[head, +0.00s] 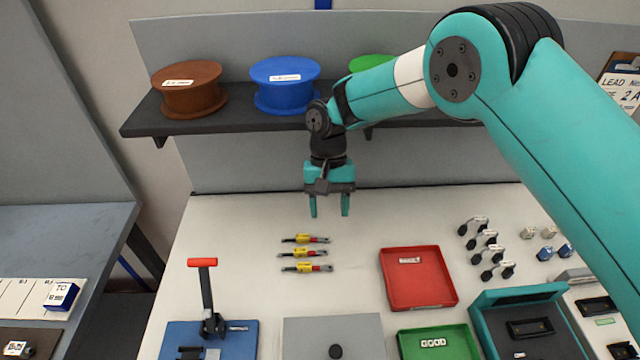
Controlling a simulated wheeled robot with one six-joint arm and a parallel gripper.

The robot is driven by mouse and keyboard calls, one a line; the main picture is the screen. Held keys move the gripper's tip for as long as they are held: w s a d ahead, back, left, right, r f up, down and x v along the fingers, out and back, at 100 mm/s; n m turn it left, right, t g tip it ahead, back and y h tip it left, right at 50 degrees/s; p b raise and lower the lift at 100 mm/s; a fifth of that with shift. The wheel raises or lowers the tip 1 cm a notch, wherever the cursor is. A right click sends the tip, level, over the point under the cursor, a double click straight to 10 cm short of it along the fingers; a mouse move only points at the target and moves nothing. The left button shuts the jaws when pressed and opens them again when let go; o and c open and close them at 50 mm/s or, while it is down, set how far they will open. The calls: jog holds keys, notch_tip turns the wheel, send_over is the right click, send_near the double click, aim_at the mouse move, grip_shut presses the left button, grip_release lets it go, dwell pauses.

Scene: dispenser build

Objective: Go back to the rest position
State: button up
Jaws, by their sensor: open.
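My gripper (329,207) hangs fingers down over the back of the white bench (225,215), in front of the shelf. Its two teal fingers are apart, with nothing between them. It is above and beyond several small yellow, red and black parts (304,253) lying in a column on the bench. My teal arm reaches in from the right side of the picture and hides part of the shelf and the right side of the bench.
The dark shelf (240,124) holds brown (190,97), blue (286,92) and green (371,63) spools. A red tray (418,284), a green tray (437,343), a red-handled lever fixture (206,290), a teal box (535,325) and several black-and-silver parts (488,249) occupy the bench.

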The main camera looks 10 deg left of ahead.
jog(key=shift+v, duration=0.8)
jog(key=s+d+r+n+t+y+b, duration=0.25)
jog(key=s+d+r+b, duration=0.35)
jog(key=d+r+b, duration=0.3)
jog(key=s+d+f+n+t+y+b, duration=0.1)
jog(key=s+d+b, duration=0.3)
jog(key=s, duration=0.4)
jog(key=s+d+f+n+t+y+b, duration=0.1)
jog(key=s+d+f+n+b, duration=0.1)
jog(key=s+d+b, duration=0.3)
jog(key=s+f, duration=0.1)
jog(key=s, duration=0.2)
jog(key=shift+s+f, duration=0.2)
jog(key=shift+s, duration=0.05)
